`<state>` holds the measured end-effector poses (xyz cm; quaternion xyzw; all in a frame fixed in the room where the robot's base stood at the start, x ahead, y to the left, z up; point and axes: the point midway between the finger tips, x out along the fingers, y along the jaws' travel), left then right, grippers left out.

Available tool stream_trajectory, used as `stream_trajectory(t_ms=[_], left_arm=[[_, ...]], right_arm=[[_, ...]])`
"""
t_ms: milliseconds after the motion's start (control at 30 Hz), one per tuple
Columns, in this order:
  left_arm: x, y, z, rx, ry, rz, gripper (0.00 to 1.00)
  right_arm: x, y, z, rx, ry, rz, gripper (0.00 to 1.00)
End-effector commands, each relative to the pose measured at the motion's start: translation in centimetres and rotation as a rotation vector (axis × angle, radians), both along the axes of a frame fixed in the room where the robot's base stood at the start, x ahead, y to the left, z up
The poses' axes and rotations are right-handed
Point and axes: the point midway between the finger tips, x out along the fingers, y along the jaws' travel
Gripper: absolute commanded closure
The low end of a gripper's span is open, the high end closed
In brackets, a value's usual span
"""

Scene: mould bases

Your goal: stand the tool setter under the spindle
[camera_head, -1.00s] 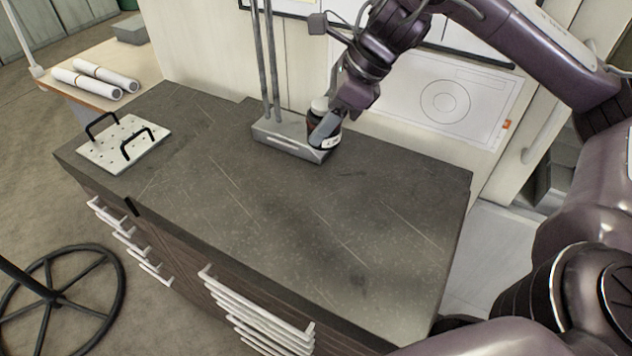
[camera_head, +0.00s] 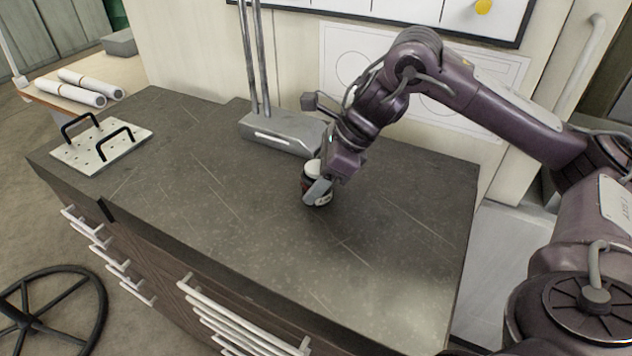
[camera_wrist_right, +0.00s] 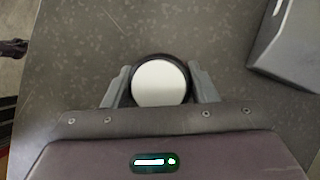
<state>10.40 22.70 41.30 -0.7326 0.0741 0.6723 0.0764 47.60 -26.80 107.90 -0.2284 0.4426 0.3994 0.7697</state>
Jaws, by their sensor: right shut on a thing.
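The tool setter (camera_head: 309,186) is a short round piece with a dark, partly red body and a white top. Its white disc also shows in the wrist view (camera_wrist_right: 160,83), upright between the two fingers. My right gripper (camera_head: 318,190) is shut on it, one finger on each side. It is over the dark worktop, in front of the grey base; I cannot tell whether it touches the worktop. The grey base (camera_head: 275,128) carries two upright posts (camera_head: 256,60) that run out of the top of the view. No spindle shows clearly. My left gripper is not in view.
A white perforated plate with two black handles (camera_head: 92,152) lies at the worktop's left end. Rolled papers (camera_head: 75,88) lie on a side table behind. The worktop (camera_head: 240,215) is clear in its middle and right. A corner of the grey base (camera_wrist_right: 287,45) shows in the wrist view.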

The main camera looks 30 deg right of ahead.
Motion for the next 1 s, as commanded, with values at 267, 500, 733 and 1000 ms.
stream_trajectory(t_ms=[267, 500, 733, 1000], left_arm=[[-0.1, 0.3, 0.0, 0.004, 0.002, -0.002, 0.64], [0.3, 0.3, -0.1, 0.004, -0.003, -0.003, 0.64], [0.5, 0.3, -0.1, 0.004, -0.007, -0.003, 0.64], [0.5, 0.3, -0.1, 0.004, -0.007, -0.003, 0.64]], right_arm=[[0.1, 0.0, 0.0, 0.002, -0.006, 0.0, 0.94], [0.0, 0.0, -0.3, 0.0, -0.002, 0.0, 0.3], [0.0, 0.0, -0.3, 0.001, -0.001, 0.001, 0.26], [-0.4, -0.8, 1.4, 0.0, -0.005, -0.001, 0.26]])
